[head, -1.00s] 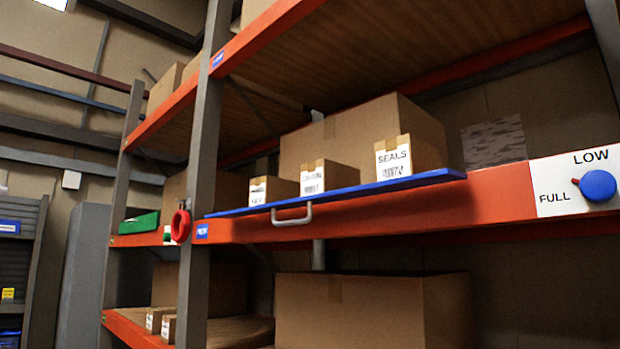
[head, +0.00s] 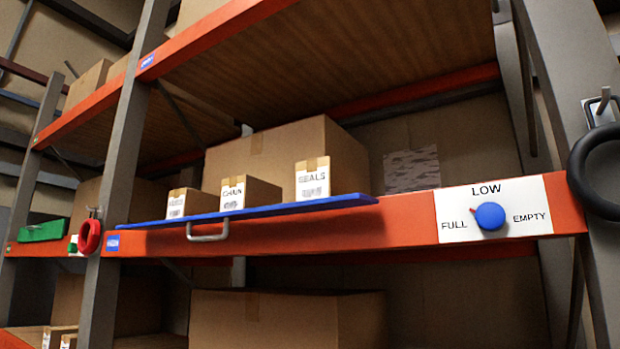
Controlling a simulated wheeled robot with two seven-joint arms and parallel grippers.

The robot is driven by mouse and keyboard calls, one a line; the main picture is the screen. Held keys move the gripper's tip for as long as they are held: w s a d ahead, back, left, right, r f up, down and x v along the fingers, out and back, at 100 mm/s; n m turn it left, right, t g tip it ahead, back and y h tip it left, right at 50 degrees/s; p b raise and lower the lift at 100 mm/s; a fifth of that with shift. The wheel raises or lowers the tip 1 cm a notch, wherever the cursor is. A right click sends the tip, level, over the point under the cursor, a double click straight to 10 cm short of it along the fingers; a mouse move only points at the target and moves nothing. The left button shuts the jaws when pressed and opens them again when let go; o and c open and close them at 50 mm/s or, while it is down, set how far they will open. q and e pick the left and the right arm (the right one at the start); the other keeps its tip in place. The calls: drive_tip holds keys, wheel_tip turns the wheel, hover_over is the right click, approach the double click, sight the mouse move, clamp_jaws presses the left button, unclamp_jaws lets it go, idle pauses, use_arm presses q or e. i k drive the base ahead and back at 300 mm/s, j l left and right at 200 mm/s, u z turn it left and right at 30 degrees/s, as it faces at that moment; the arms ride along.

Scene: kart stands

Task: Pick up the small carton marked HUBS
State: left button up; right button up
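Three small cartons stand on a blue tray (head: 290,208) with a grey handle, on the orange shelf beam. The right carton (head: 313,179) reads SEALS. The middle carton (head: 247,195) seems to read CHAIN. The left carton (head: 177,204) has a label too small to read for certain. Two more small cartons stand low at the left, one of them a labelled carton (head: 51,337) cut by the picture's lower edge; their labels cannot be read. I cannot make out HUBS on any carton. Neither of my grippers is in view.
A large box (head: 290,150) stands behind the tray and another large box (head: 288,318) is on the shelf below. A dial (head: 490,216) marked FULL, LOW, EMPTY is on the beam. A red ring (head: 90,236) and a black ring (head: 598,172) hang on posts.

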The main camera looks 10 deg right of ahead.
sight(185, 202)
drive_tip(key=j+z, duration=0.2)
drive_tip(key=j, duration=0.55)
drive_tip(key=j+z, duration=0.2)
drive_tip(key=j, duration=0.55)
drive_tip(key=j+z, duration=0.25)
drive_tip(key=j, duration=0.5)
drive_tip(key=k+j+z, duration=0.2)
drive_tip(key=j, duration=0.55)
drive_tip(key=i, duration=0.1)
